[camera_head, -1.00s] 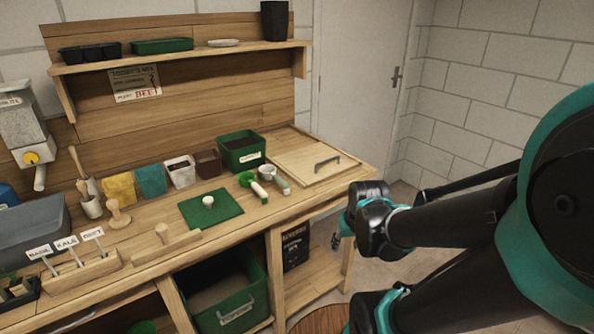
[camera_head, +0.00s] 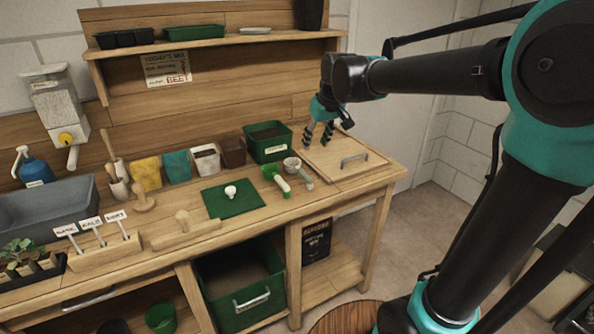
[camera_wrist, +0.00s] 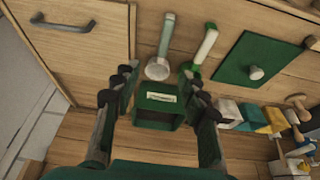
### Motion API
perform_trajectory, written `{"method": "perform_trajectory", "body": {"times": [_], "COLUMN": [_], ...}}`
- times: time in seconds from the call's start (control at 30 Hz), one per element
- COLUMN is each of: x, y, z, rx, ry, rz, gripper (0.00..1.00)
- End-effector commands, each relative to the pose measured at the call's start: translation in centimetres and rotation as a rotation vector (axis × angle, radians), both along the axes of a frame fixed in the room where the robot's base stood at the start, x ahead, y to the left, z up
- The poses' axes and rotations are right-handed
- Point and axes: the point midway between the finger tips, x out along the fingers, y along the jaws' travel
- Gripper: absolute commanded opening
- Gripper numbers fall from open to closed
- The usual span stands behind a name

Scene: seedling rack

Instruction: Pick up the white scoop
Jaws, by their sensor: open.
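The white scoop (camera_head: 291,163) lies on the bench, with a pale bowl and a grey-green handle. It also shows in the wrist view (camera_wrist: 158,68), bowl toward my gripper and handle pointing away. Beside it lies a green scoop (camera_head: 268,171) with a white handle, seen too in the wrist view (camera_wrist: 208,44). My gripper (camera_head: 320,135) is open and empty, pointing down above the bench, behind and to the right of the scoops. In the wrist view, the scoop's bowl appears between the fingertips (camera_wrist: 158,79), but nothing shows contact.
A labelled green planter box (camera_head: 268,152) stands behind the scoops, close to my gripper. A wooden lid with a metal handle (camera_head: 354,160) lies to the right. A green mat with a white knob (camera_head: 230,190) is to the left. A shelf (camera_head: 215,43) hangs above.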

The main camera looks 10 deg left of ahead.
Motion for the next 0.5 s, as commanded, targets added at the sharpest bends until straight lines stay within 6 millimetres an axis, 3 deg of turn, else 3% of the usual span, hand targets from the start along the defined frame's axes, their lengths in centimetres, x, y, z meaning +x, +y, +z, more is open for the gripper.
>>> {"method": "perform_trajectory", "body": {"times": [0.17,0.5], "x": [0.8,2.8], "y": [1.2,2.5], "z": [-0.5,-6.7], "rx": [0.000,0.000], "ry": [-0.001,-0.001], "rz": [0.019,0.017], "gripper": [0.43,0.43]}}
